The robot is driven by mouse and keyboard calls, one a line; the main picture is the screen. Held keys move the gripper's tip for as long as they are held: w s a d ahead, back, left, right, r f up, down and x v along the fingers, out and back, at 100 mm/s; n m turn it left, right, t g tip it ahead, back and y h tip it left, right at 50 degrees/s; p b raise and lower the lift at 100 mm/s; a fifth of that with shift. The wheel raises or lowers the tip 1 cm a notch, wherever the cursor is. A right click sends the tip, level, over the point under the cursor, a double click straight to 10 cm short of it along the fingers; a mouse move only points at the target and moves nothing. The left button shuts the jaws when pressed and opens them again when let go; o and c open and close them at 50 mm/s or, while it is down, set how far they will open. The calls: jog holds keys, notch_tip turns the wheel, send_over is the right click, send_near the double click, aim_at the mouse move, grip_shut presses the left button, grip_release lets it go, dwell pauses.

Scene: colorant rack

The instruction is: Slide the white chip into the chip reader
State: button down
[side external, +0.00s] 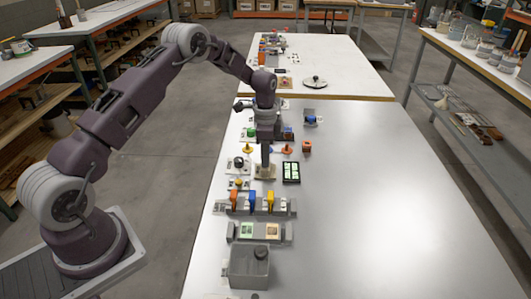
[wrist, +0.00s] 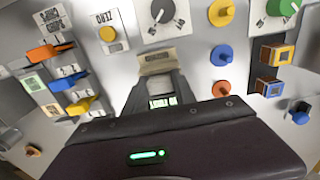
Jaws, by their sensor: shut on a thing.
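My gripper (side external: 265,163) points down and is shut over a pale beige block (side external: 262,174) on the bench. In the wrist view its grey fingers converge on a pale piece (wrist: 160,84), which I take as the white chip; most of it is hidden. The beige block (wrist: 155,57) with a small label sits just beyond the fingertips.
Orange, blue and yellow levers (side external: 252,199) stand in a row nearer the camera. A dial (side external: 239,162) and a yellow button (wrist: 107,34) sit to the left. The bench's right side is clear.

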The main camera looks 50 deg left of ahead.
jog(key=shift+f, duration=0.25)
jog(key=c, duration=0.9)
grip_release()
jog(key=shift+c, duration=0.2)
jog(key=shift+r, duration=0.1)
notch_tip(320, 180, up, 7)
jog(key=shift+f, duration=0.1)
